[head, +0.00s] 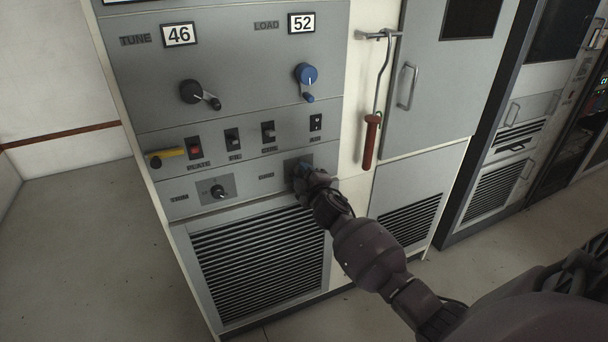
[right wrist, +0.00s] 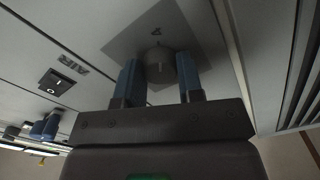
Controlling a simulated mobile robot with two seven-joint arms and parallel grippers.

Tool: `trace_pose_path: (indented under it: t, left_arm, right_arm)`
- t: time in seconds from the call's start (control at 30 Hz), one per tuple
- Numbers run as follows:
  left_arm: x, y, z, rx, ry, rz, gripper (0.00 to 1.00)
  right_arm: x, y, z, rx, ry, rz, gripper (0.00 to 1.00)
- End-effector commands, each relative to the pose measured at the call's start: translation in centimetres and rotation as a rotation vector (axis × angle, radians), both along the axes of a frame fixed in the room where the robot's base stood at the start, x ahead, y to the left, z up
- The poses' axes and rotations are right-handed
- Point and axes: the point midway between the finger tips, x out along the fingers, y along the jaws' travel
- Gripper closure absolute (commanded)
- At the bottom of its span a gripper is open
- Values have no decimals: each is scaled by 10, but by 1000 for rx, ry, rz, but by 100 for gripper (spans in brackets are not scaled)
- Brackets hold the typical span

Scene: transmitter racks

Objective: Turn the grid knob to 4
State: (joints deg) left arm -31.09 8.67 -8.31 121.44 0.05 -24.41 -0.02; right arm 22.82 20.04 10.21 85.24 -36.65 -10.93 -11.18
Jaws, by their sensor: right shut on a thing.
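The grid knob (right wrist: 158,60) is a dark round knob on a grey square plate (right wrist: 190,30) in the right wrist view. A figure 4 (right wrist: 156,31) is printed on the plate just beyond the knob. My right gripper (right wrist: 159,78) is shut on the knob, a blue finger on each side of it. The knob's pointer direction is not clear. In the head view my right gripper (head: 301,178) covers the knob, and only part of its plate (head: 291,162) shows beside it. My left gripper is not in view.
Left of it on the panel is another knob (head: 218,191). Above are several switches (head: 267,132), a yellow handle (head: 165,155), a black crank (head: 192,92) and a blue crank (head: 306,74). A red-handled rod (head: 371,140) hangs to the right. A vent grille (head: 262,262) lies below.

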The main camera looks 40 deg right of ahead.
Motion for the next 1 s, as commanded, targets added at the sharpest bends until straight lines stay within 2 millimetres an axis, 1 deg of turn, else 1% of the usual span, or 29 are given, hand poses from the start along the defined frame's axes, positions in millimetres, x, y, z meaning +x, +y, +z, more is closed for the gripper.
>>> trace_pose_path:
  t: [0.3,0.73,0.77,0.8,0.9,1.0]
  left_arm:
    - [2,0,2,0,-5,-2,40]
    - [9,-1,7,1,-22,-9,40]
    - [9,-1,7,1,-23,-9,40]
    - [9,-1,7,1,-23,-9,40]
    - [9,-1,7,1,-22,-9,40]
    - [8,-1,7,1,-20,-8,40]
  right_arm:
    - [0,0,-1,-76,21,0,89]
    - [0,0,-1,-82,22,-1,89]
    - [0,0,-1,-82,22,-1,61]
    - [0,0,-1,-82,22,-1,55]
    - [0,0,-1,-81,22,0,40]
    - [0,0,-1,-81,21,0,40]
